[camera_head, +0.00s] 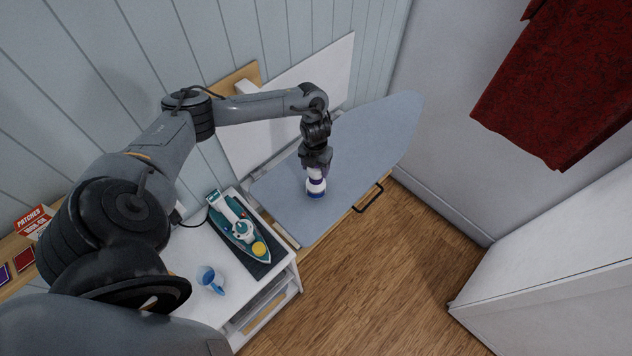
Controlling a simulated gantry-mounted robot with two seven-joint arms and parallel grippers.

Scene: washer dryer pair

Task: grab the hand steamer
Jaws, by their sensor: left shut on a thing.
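The hand steamer (316,187), white with purple and blue bands, is upright over the blue-grey ironing board (375,140). My left gripper (315,170) comes down from above and is shut on its upper part. The fingers and wrist hide the top of the steamer. I cannot tell whether its base touches the board or hangs just above it. My right gripper is not in view.
A black handle (369,199) juts from the board's front edge. Red cloth (560,85) hangs at right. The wooden floor (400,270) is clear.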

